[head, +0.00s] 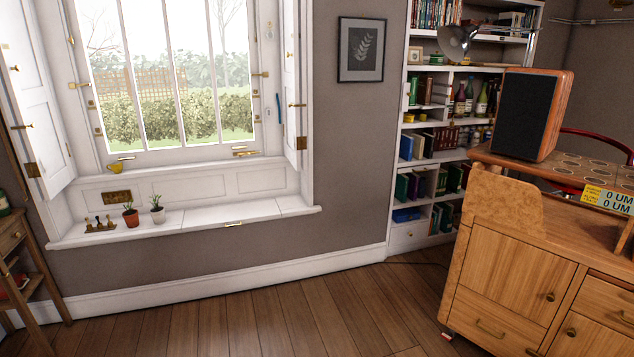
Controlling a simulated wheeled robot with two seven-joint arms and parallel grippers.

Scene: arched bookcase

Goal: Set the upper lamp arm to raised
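A metal lamp with a silver, bowl-like shade (453,42) shows at the upper part of the white bookcase (397,150), in front of its shelves. A thin arm runs from the shade to the right, in front of the shelf edge. The lamp's joints and base are too small or hidden to make out, partly behind the speaker side. Neither of my grippers is in view.
A wooden cabinet (505,270) with a speaker (533,113) on top stands at the right, partly in front of the bookcase. A window seat (200,220) with potted plants is at the left. The wooden floor (270,320) between is clear.

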